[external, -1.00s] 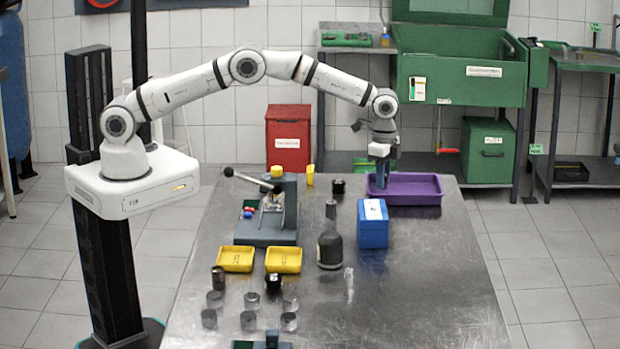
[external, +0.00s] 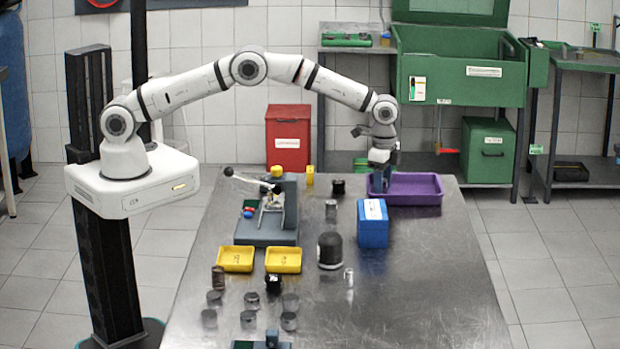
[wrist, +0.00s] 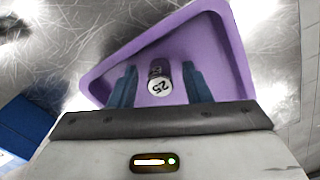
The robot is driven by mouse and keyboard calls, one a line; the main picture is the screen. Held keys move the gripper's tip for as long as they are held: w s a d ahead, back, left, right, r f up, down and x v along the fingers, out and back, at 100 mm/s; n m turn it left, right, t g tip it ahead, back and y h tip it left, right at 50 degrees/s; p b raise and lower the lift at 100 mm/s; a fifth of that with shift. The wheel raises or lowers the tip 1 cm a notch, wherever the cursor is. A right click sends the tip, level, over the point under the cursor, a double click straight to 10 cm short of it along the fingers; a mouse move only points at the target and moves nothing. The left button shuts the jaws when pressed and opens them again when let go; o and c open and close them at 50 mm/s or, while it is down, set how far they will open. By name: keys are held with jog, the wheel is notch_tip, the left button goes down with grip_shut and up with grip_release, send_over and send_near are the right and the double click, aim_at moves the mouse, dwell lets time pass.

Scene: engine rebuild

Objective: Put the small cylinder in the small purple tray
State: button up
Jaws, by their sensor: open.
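The purple tray (external: 425,190) stands at the far right end of the metal table and fills much of the wrist view (wrist: 222,50). My gripper (external: 380,185) reaches down at the tray's left part. In the wrist view its two blue fingers (wrist: 158,88) are apart. A small dark cylinder (wrist: 158,70) with a white end marked "25" is between the fingers, inside the tray, with gaps on both sides. I cannot tell whether it stands or lies. The cylinder is hidden in the external view.
A blue box (external: 372,228) stands just in front of the tray. A dark rounded part (external: 330,252), a grey cylinder (external: 331,209) and two yellow trays (external: 236,259) are left of it. A lever press (external: 268,225) stands further left. The table's right front is clear.

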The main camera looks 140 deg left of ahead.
notch_tip(320, 180, up, 12)
jog(key=b, duration=0.3)
jog(key=s+d+r+m, duration=0.1)
jog(key=d+r, duration=0.4)
jog(key=d, duration=0.5)
jog(key=s+d+r+t, duration=0.1)
jog(key=d+r, duration=0.4)
jog(key=d, duration=0.5)
jog(key=s+d+r+m, duration=0.1)
jog(key=d+r, duration=0.5)
jog(key=d, duration=0.4)
jog(key=s+d+t, duration=0.2)
jog(key=s+d, duration=1.1)
jog(key=s+d+f, duration=0.3)
jog(key=s, duration=0.3)
jog(key=s+d+f+m, duration=0.1)
jog(key=s+d+f, duration=0.2)
jog(key=s, duration=0.4)
jog(key=shift+d+f+m+p, duration=0.25)
jog(key=shift+d+m+p, duration=0.05)
jog(key=shift+d, duration=0.35)
